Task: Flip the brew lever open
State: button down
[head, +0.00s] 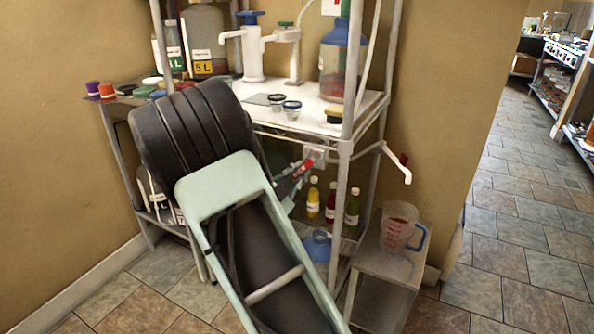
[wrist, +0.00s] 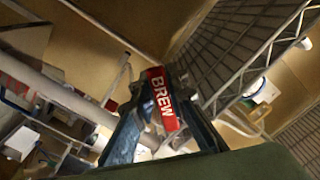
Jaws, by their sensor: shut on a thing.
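The brew lever is a red tab marked "BREW" in white; it fills the middle of the wrist view (wrist: 163,100). In the head view its red part (head: 304,166) shows small below the white shelf top. My gripper (head: 297,174) reaches it from the lower left, with its blue-grey fingers on both sides of the red tab. In the wrist view my gripper (wrist: 160,88) is shut on the lever. My own arm hides the rest of the mount and the area left of it in the head view.
A metal rack's white shelf (head: 310,116) holds pumps, jugs and small cups. Bottles (head: 330,203) stand below the lever. A white spout (head: 397,165) juts out right. A measuring jug (head: 399,226) stands on a low stand. The tiled floor right is clear.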

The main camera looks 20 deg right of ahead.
jog(key=c, duration=1.9)
grip_release()
jog(key=v, duration=1.2)
